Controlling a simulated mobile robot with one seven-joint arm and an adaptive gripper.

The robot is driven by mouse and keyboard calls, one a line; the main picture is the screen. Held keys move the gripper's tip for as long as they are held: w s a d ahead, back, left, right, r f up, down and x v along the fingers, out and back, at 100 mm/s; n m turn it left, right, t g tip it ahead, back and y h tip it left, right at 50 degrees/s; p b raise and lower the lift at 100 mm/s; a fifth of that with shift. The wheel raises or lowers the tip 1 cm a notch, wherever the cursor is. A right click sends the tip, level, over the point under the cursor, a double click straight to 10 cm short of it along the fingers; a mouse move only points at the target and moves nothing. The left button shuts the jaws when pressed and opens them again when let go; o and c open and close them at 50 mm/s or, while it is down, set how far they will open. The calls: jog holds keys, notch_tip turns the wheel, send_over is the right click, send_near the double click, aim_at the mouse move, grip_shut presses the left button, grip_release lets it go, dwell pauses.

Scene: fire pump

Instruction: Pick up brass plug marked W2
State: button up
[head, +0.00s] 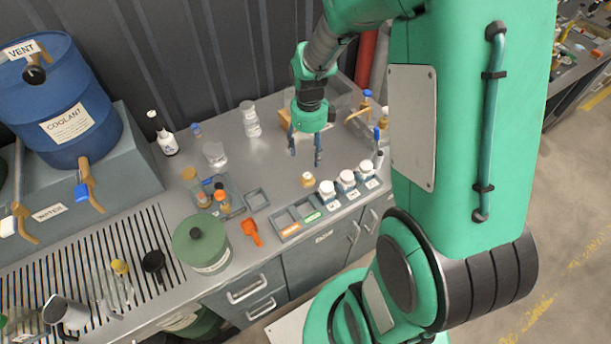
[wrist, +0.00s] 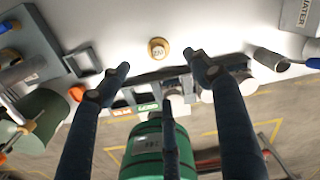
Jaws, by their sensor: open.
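The brass plug (head: 307,179) stands on the grey worktop near its front edge, left of the white-capped jars. In the wrist view the brass plug (wrist: 158,48) shows its round top from above, with a small dark marking that looks like W2 turned upside down. My gripper (head: 305,158) is open and empty, pointing down above the worktop, a little behind the plug in the head view. In the wrist view the spread fingertips of my gripper (wrist: 158,62) lie either side of the plug's line, apart from it.
White-capped jars (head: 346,180) stand close right of the plug. A compartment tray (head: 290,230) lies in front and left, with a small square tray (head: 257,199) beyond it. An orange scoop (head: 250,232) and green canister (head: 201,245) are further left. Worktop behind the plug is mostly clear.

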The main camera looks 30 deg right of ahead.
jog(key=shift+f, duration=0.15)
jog(key=b, duration=0.2)
send_over(308, 175)
jog(key=shift+f, duration=4.2)
jog(key=shift+f+b, duration=0.5)
jog(key=shift+f, duration=2.15)
jog(key=shift+s, duration=0.1)
jog(key=shift+c, duration=0.5)
jog(key=c, duration=1.4)
jog(key=shift+o, duration=0.2)
jog(key=shift+r, duration=0.15)
notch_tip(308, 175, up, 10)
jog(key=shift+f+p, duration=0.1)
jog(key=shift+p, duration=0.95)
